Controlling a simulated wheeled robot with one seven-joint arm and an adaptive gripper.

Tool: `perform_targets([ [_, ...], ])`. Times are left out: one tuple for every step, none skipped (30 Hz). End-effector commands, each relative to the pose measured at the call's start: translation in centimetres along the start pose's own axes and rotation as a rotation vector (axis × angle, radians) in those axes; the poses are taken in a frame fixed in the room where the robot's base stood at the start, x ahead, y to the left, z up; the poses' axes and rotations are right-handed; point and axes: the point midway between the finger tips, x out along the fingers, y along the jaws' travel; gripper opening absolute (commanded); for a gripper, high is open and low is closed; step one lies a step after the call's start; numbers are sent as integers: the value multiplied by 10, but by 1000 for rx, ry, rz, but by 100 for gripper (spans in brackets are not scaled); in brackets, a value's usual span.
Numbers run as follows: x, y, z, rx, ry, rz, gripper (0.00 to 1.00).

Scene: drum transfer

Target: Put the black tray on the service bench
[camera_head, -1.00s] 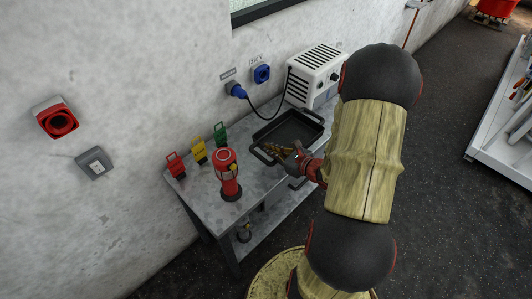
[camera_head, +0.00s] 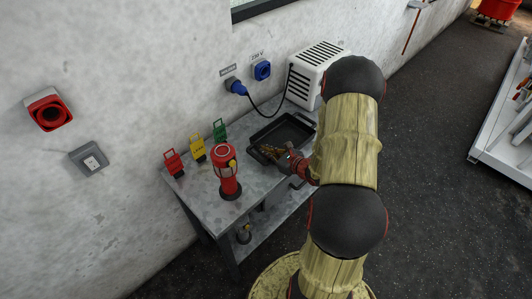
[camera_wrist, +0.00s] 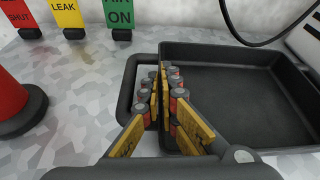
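The black tray (camera_head: 287,130) is on the grey service bench (camera_head: 205,205), between the red lantern and the white heater. In the wrist view the tray (camera_wrist: 235,95) shows its empty right part and a loop handle (camera_wrist: 126,90) at its left end. My gripper (camera_head: 285,155) is at the tray's near left end. In the wrist view its yellow-striped fingers (camera_wrist: 160,88) straddle the tray's left wall beside the handle, close together and shut on it. The tray looks level and low over the bench top; the contact under it is hidden.
A red lantern (camera_head: 227,175) and red, yellow (camera_head: 197,149) and green tags stand left of the tray. The white heater (camera_head: 316,72) is behind it, with a cable to the blue plug (camera_head: 236,87). The bench's front left is clear.

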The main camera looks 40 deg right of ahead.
Motion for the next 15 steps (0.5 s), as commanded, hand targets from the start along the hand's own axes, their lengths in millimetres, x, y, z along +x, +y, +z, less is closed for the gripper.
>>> perform_targets([
  [0, -1, 2, -3, -2, -1, 0],
  [0, -1, 2, -2, -2, -1, 0],
  [0, -1, 2, -2, -2, -1, 0],
  [0, -1, 2, -2, -2, -1, 0],
  [0, -1, 2, -2, -2, -1, 0],
  [0, -1, 0, -2, -2, -1, 0],
  [1, 0, -1, -2, -2, -1, 0],
  [1, 0, -2, 0, 0, 0, 3],
  [0, 0, -1, 0, 0, 0, 5],
  [0, 0, -1, 0, 0, 0, 7],
  [0, 0, -1, 0, 0, 0, 9],
  [0, 0, -1, 0, 0, 0, 11],
  [0, 0, -1, 0, 0, 0, 13],
  [0, 0, -1, 0, 0, 0, 14],
  [0, 0, -1, 0, 0, 0, 16],
])
